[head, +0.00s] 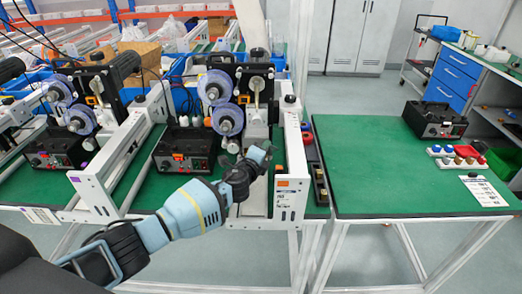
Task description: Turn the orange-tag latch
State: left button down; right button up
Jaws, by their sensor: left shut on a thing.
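My left gripper (260,157) reaches in from the lower left to the front of the coder unit (228,100) on the middle green bench. It is shut on a small part at the inner side of the white rail, which I take to be the latch; the fingers mostly hide it, so its angle cannot be told. An orange tag (283,183) sits on the white end plate (291,198), just right of and below the fingertips. Another orange piece (242,99) shows higher on the coder unit. My right gripper is not in view.
A black control box (184,150) stands left of my gripper, and a second coder row (82,110) stands farther left. The right green table (385,175) is mostly clear, with a black box (435,120) and a white tray of knobs (456,158) at its right.

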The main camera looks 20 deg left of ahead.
pick_arm(q)
jog(key=shift+r+m+g, duration=0.15)
jog(key=shift+m+g, duration=0.15)
jog(key=shift+m, duration=0.3)
jog(key=shift+y, duration=0.3)
jog(key=c, duration=1.3)
grip_release()
jog(key=shift+o, duration=0.2)
jog(key=s+r, duration=0.1)
jog(key=s, duration=0.6)
jog(key=shift+s+a, duration=0.3)
